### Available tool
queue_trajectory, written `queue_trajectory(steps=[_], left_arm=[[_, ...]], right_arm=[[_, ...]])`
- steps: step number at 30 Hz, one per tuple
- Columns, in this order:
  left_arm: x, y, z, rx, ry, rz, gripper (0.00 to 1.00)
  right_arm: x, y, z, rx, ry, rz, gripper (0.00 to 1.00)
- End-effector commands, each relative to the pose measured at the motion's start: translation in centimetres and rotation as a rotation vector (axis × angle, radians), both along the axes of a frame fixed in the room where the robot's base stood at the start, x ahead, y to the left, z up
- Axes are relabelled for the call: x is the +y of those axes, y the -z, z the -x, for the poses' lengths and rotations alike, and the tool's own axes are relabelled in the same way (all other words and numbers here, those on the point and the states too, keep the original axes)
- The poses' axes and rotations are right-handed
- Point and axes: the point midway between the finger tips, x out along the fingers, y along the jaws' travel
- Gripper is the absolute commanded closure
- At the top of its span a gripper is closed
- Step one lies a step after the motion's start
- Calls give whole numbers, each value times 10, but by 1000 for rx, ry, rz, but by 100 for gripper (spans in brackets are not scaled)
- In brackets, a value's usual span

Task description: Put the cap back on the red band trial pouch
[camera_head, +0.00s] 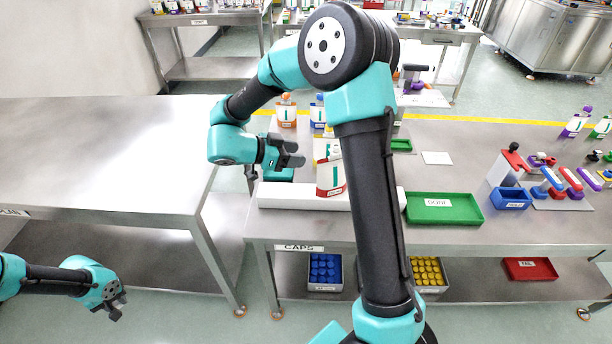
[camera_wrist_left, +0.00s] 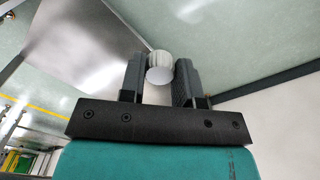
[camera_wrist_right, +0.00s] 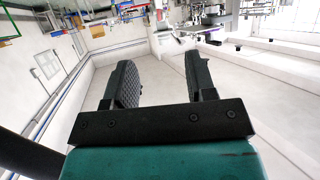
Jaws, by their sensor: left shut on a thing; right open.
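The white pouch with a red band (camera_head: 330,178) stands upright on a white strip (camera_head: 300,200) on the table, partly behind my right arm; I cannot make out its spout clearly. My left gripper (camera_head: 118,308) is low at the lower left, well away from the pouch. It is shut on a white round cap (camera_wrist_left: 160,70), seen between its fingers in the left wrist view. My right gripper (camera_head: 292,155) is open and empty, just left of the pouch and apart from it. The right wrist view shows nothing between its fingers (camera_wrist_right: 157,85).
Orange (camera_head: 286,110) and blue (camera_head: 318,110) pouches stand behind. A green tray (camera_head: 443,208) lies to the right, with a blue bin (camera_head: 510,199) beyond. Bins of blue (camera_head: 324,268) and yellow (camera_head: 428,270) caps sit on the lower shelf. The left table (camera_head: 110,150) is bare.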

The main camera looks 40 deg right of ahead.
Motion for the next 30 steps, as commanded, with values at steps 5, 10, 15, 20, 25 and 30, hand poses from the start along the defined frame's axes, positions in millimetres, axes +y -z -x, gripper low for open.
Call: queue_trajectory(steps=[5, 10, 15, 20, 25, 30], left_arm=[[0, 0, 0, 0, 0, 0, 92], [0, 0, 0, 0, 0, 0, 92], [0, 0, 0, 0, 0, 0, 92], [0, 0, 0, 0, 0, 0, 92], [0, 0, 0, 0, 0, 0, 92], [0, 0, 0, 0, 0, 0, 92]], right_arm=[[-18, 8, 7, 1, 3, 0, 49], [-42, 19, 16, 1, 4, -1, 49], [-56, 25, 21, 1, 2, 0, 49], [-57, 25, 21, 0, 0, 0, 49], [-57, 26, 21, 0, 0, 0, 49], [-66, 30, 24, 1, 1, 0, 49]])
